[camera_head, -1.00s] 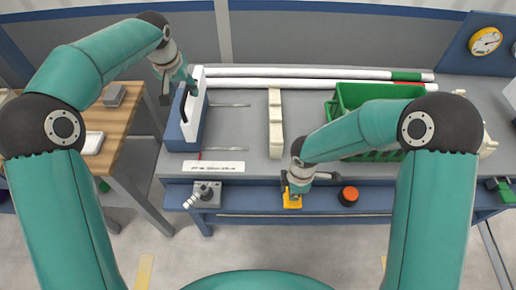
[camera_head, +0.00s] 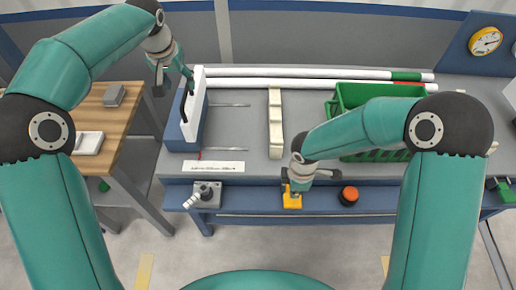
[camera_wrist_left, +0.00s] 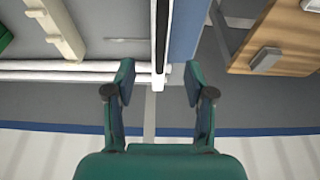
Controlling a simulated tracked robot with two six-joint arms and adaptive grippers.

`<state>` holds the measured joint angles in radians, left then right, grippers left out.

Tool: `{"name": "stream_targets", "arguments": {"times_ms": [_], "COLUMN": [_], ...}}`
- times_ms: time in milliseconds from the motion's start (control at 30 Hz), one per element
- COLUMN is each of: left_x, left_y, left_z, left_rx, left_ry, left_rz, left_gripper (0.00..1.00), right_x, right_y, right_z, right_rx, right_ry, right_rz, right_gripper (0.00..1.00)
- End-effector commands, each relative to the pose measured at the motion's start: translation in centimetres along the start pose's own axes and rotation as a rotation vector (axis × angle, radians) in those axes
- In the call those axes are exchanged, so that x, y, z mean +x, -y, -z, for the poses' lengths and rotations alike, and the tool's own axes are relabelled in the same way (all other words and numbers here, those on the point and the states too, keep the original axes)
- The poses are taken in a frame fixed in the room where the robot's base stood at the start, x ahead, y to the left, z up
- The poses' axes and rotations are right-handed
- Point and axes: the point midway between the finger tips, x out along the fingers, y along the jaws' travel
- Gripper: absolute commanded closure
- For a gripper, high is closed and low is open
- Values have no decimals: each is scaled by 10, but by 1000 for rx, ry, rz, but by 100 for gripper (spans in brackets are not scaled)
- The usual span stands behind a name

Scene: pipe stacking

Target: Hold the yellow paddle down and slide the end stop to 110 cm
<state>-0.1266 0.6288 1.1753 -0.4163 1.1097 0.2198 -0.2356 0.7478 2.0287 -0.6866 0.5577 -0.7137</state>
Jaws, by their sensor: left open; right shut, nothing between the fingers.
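The end stop appears to be the blue block (camera_head: 180,138) with an upright white plate (camera_head: 198,100) and a dark handle-like bar (camera_head: 184,104), at the bench's left end. My left gripper (camera_head: 173,80) is open just beyond its far end, above it. The yellow paddle (camera_head: 292,202) is at the bench's front. My right gripper (camera_head: 294,189) is shut, over the paddle and seemingly touching it; how far down it is, I cannot tell.
Two white pipes (camera_head: 300,84) lie along the bench's back. A cream notched rest (camera_head: 275,125), a scale strip (camera_head: 214,167) and a green crate (camera_head: 345,100) are on the bench. A red-orange button (camera_head: 349,195) is right of the paddle; a lever box (camera_head: 207,195) is left.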

Motion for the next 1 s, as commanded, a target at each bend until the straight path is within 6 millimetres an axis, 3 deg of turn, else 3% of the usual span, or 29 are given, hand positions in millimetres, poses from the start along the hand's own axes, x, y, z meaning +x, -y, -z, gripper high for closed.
{"name": "stream_targets", "arguments": {"times_ms": [700, 1000], "left_x": [0, 0], "left_y": [0, 0], "left_z": [0, 0], "left_rx": [0, 0], "left_ry": [0, 0], "left_rz": [0, 0], "left_gripper": [46, 46], "right_x": [-73, -86], "right_y": [0, 0], "right_z": [0, 0], "right_rx": [0, 1], "right_ry": [-2, -1], "right_rz": [-2, 1], "right_gripper": [100, 100]}}
